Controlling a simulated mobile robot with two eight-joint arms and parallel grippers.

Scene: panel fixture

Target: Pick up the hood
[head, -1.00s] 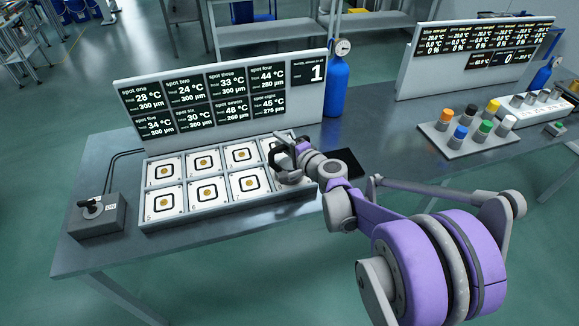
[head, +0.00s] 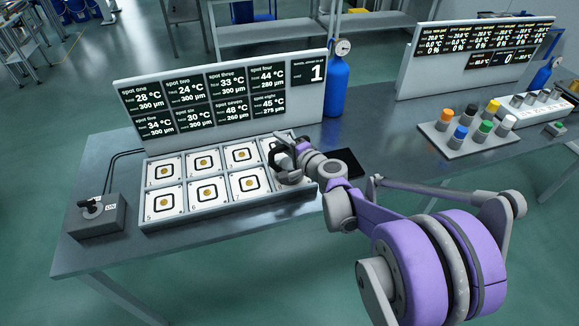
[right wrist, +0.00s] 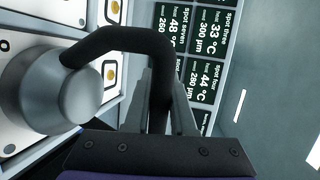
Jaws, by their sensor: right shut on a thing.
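The hood (right wrist: 62,92) is a grey rounded body with a bent black handle, large at the left of the right wrist view. My right gripper (right wrist: 163,105) is shut on the black handle. In the head view the hood (head: 287,177) is small and partly hidden by my right gripper and wrist. It is at the right end of the panel of white plates (head: 207,190), over the lower right plate. I cannot tell whether it touches the plate. My left gripper is not in view.
A display board (head: 225,100) stands behind the panel, with a blue cylinder (head: 337,85) at its right end. A switch box (head: 96,216) is at the left. A black pad (head: 346,162) lies right of the panel. A rack of coloured caps (head: 467,132) is farther right.

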